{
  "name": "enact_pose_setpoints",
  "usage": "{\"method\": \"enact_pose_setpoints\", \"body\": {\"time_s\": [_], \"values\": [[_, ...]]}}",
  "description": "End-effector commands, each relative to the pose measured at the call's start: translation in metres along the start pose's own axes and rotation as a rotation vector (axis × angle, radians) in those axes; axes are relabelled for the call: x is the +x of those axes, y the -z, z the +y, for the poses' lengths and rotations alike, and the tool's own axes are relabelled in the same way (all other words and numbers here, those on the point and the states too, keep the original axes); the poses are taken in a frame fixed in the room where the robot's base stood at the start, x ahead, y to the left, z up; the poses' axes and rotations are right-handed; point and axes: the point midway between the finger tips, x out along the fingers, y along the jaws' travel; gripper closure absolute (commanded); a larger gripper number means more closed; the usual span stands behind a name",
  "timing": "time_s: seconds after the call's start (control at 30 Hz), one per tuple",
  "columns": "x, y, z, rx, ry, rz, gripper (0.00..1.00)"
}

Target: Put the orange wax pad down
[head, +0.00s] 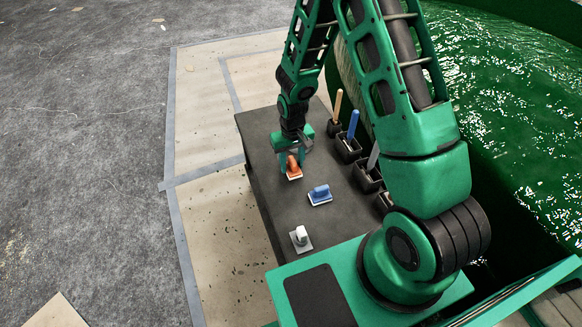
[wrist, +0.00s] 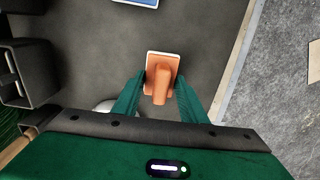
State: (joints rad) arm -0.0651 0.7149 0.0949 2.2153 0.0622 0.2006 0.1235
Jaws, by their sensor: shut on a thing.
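The orange wax pad (head: 293,168) has an orange handle on a pale base. It is at the far part of the dark table top (head: 285,215) in the head view, and it also shows in the wrist view (wrist: 161,80). My gripper (head: 290,161) is above it with its fingers on both sides of the handle, shut on it. In the wrist view the green fingers (wrist: 159,92) flank the handle. I cannot tell whether the pad's base touches the table or hangs just above it.
A blue pad (head: 320,195) and a white-grey pad (head: 300,238) stand on the table nearer to me. Black holders (head: 348,150) with upright handles line its right side. Beyond them is the glossy green hull mould (head: 510,90). Bare table lies left of the blue pad.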

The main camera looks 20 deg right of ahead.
Motion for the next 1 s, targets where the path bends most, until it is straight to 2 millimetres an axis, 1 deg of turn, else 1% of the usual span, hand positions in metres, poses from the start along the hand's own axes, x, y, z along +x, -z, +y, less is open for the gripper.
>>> {"method": "enact_pose_setpoints", "body": {"time_s": [0.03,0.13,0.5,0.53,0.57,0.6,0.87,1.0], "values": [[0.009,-0.001,0.000,0.000,0.000,-0.004,0.88],[0.019,-0.001,0.000,0.000,0.000,-0.002,0.88],[0.023,0.000,0.000,0.000,0.000,0.000,0.88],[0.024,0.000,0.000,0.000,0.000,0.000,0.59],[0.023,0.000,0.000,0.000,0.000,0.001,0.52],[0.023,0.000,0.000,0.000,0.000,0.001,0.43],[0.023,0.000,0.000,0.000,0.000,0.000,0.43],[0.019,0.000,0.000,0.000,0.000,0.001,0.43]]}}
